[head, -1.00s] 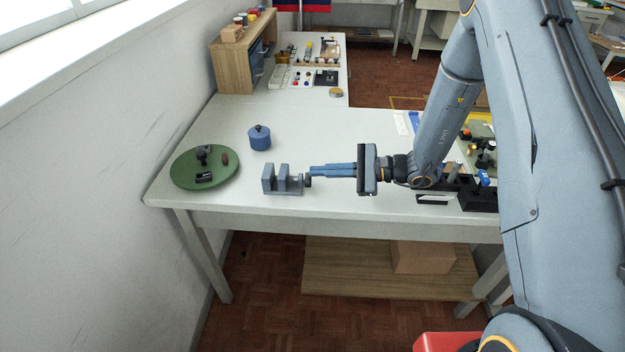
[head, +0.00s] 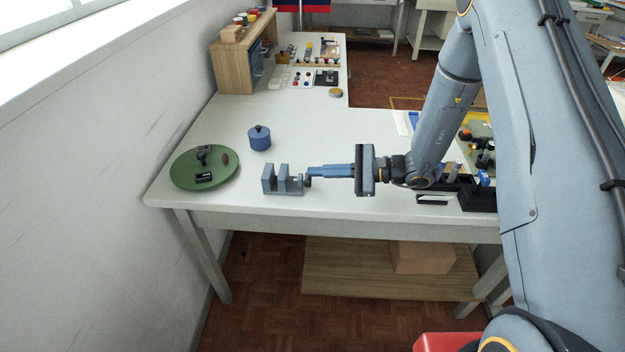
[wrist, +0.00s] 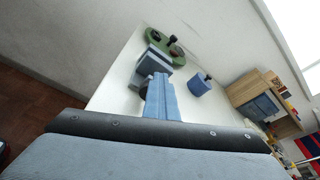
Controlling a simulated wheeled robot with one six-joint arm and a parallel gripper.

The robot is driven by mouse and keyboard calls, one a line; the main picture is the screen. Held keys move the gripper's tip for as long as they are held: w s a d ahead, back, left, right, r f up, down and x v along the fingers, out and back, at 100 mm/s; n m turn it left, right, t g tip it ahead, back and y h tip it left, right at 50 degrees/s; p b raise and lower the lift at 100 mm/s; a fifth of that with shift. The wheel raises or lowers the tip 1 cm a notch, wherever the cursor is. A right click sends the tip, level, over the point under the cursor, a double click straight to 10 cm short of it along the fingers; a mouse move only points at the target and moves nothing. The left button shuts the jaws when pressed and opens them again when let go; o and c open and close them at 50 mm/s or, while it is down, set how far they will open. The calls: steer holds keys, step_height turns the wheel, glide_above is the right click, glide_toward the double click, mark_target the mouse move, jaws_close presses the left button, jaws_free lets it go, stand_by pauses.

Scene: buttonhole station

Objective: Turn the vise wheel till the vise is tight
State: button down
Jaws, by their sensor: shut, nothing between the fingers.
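The grey vise (head: 284,182) sits on the white table near its front edge, with two upright jaws and a gap between them. Its dark wheel (head: 307,181) is at its right end. My gripper (head: 311,172) reaches in from the right, pointing left, with its blue fingers shut together and empty. The fingertips are at the wheel and hide part of it; I cannot tell whether they touch. In the wrist view the fingers (wrist: 160,80) cover part of the vise (wrist: 158,60), and the wheel (wrist: 143,91) shows as a dark edge beside them.
A round green tray (head: 180,178) with small dark parts lies left of the vise. A blue lidded pot (head: 260,140) stands behind it. Black blocks (head: 478,196) are at the right. A wooden shelf unit (head: 240,62) stands at the back left. The table's middle is clear.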

steer(key=shift+s+f, duration=0.5)
steer(key=shift+s, duration=0.4)
steer(key=shift+s+r, duration=0.25)
steer(key=shift+r, duration=0.1)
steer(key=shift+w+f+v, duration=0.1)
steer(key=shift+f+v, duration=0.1)
steer(key=shift+v, duration=0.75)
steer(key=shift+w+f+v, duration=0.1)
steer(key=shift+f+v, duration=0.1)
steer(key=shift+v, duration=0.75)
steer(key=shift+w+f+v, duration=0.15)
steer(key=shift+f+v, duration=0.05)
steer(key=shift+v, duration=0.75)
steer(key=shift+w+d, duration=0.1)
steer(key=shift+d, duration=0.15)
steer(key=w+b, duration=0.2)
steer(key=b, duration=0.1)
steer(key=shift+w+d, duration=0.1)
steer(key=shift+d, duration=0.3)
steer(key=shift+a+r, duration=0.15)
steer(key=shift+a, duration=0.4)
steer(key=shift+s+r+x, duration=0.1)
steer(key=shift+r+x, duration=0.1)
steer(key=shift+x, duration=0.75)
steer(key=shift+s+r+x, duration=0.1)
steer(key=shift+r+x, duration=0.1)
steer(key=shift+x, duration=0.7)
steer(key=shift+s+r+x, duration=0.1)
steer(key=shift+r+x, duration=0.1)
steer(key=shift+x, duration=0.75)
